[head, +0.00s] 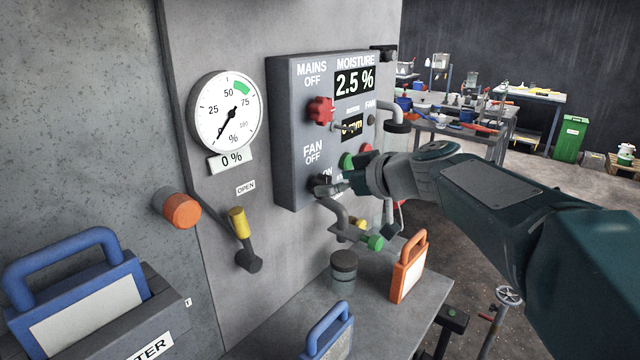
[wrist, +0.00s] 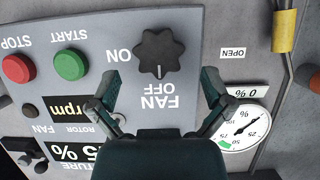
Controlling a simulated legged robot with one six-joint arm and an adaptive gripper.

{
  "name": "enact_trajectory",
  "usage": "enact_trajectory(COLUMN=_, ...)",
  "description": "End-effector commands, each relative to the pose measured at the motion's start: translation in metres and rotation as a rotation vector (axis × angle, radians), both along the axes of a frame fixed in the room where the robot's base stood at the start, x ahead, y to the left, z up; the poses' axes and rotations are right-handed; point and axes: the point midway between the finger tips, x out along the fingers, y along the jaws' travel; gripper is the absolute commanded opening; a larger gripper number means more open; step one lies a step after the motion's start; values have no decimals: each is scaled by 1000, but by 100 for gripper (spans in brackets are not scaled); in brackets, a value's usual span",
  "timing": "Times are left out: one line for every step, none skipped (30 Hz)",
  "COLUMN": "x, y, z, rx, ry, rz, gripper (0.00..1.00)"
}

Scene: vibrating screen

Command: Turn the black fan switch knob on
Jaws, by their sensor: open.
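The black fan switch knob (wrist: 161,53) shows in the wrist view on the grey control panel (wrist: 185,20), upside down there. Its white mark points at the label OFF, and ON is printed to its left. In the head view the knob (head: 322,186) is at the lower part of the panel, partly covered by my gripper (head: 335,187). In the wrist view my gripper (wrist: 163,97) is open, its two fingers spread either side of the FAN OFF lettering. The knob lies just beyond the fingertips, and nothing is between them. I cannot tell whether they touch the panel.
A red mains knob (head: 320,110) sits above on the panel. A green start button (wrist: 69,65) and a red stop button (wrist: 18,69) are beside the fan knob. A yellow-handled lever (head: 238,222) and a round gauge (head: 226,112) are on the wall left of the panel.

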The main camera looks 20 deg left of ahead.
Motion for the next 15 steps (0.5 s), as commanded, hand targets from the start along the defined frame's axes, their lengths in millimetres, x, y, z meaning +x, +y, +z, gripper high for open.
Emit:
enact_trajectory(x=3, y=7, z=-3, rx=0, ry=1, rz=3, gripper=100)
enact_trajectory(x=4, y=11, z=-5, rx=0, ry=1, rz=2, gripper=100)
enact_trajectory(x=7, y=15, z=-7, rx=0, ry=0, rz=1, gripper=100)
enact_trajectory(x=8, y=19, z=-9, rx=0, ry=0, rz=1, gripper=100)
enact_trajectory(x=9, y=22, z=-10, rx=0, ry=0, rz=1, gripper=100)
enact_trajectory(x=10, y=25, z=-11, rx=-1, ry=1, rz=1, gripper=100)
enact_trajectory(x=11, y=27, z=-12, rx=-1, ry=0, rz=0, gripper=100)
enact_trajectory(x=12, y=29, z=-13, rx=-1, ry=0, rz=0, gripper=100)
enact_trajectory(x=12, y=31, z=-14, rx=-1, ry=-1, rz=-1, gripper=100)
enact_trajectory(x=12, y=32, z=-14, rx=-1, ry=-1, rz=-1, gripper=100)
enact_trajectory(x=12, y=32, z=-14, rx=-1, ry=-1, rz=-1, gripper=100)
enact_trajectory(x=13, y=32, z=-14, rx=-1, ry=-1, rz=-1, gripper=100)
enact_trajectory(x=13, y=32, z=-14, rx=-1, ry=-1, rz=-1, gripper=100)
enact_trajectory(x=13, y=32, z=-14, rx=-1, ry=-1, rz=-1, gripper=100)
enact_trajectory(x=13, y=32, z=-14, rx=-1, ry=-1, rz=-1, gripper=100)
